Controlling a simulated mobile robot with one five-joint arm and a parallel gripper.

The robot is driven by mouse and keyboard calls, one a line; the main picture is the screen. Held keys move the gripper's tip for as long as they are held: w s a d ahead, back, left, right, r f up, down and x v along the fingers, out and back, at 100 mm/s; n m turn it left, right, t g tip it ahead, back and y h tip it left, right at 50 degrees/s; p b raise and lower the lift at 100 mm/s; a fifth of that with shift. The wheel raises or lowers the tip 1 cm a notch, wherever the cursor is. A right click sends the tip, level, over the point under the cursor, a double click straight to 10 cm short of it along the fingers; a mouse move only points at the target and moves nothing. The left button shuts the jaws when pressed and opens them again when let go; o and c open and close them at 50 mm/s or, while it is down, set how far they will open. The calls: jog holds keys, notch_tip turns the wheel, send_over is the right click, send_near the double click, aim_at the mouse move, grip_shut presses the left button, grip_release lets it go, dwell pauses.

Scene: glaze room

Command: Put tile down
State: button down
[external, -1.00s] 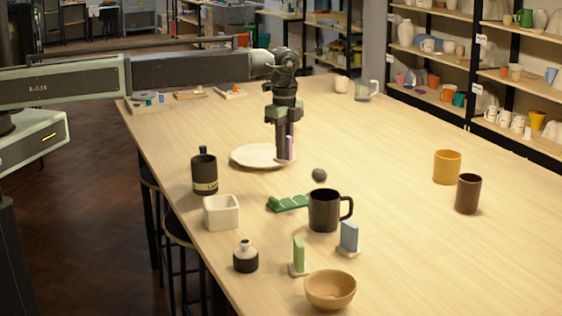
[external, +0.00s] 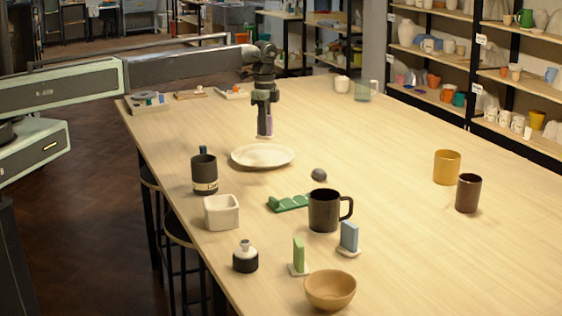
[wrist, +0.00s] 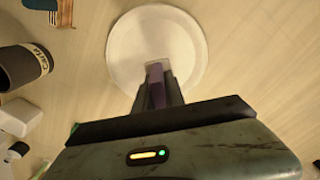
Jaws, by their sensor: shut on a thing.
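My gripper (external: 264,121) is shut on a purple tile (external: 269,125) with a pale foot. I cannot tell whether the foot touches the table. In the wrist view the purple tile (wrist: 157,94) shows between the fingers, with the plate (wrist: 125,45) beyond. A green tile (external: 298,254) and a blue tile (external: 349,236) stand upright on pale feet near the front of the table.
A black cup (external: 204,174), white square pot (external: 221,212), green rack (external: 288,203), dark mug (external: 324,210) and grey stone (external: 319,175) stand nearer than the plate. A wooden bowl (external: 330,289) is at the front.

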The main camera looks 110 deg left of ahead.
aim_at(265, 158)
jog(key=shift+f+b, duration=2.75)
jog(key=shift+f, duration=0.9)
jog(key=c, duration=1.4)
grip_release()
jog(key=shift+r, duration=0.15)
notch_tip(265, 158, up, 13)
jog(key=p, duration=1.2)
jog(key=shift+f+p, duration=0.2)
jog(key=shift+p, duration=0.2)
jog(key=shift+f, duration=0.1)
jog(key=shift+f, duration=0.1)
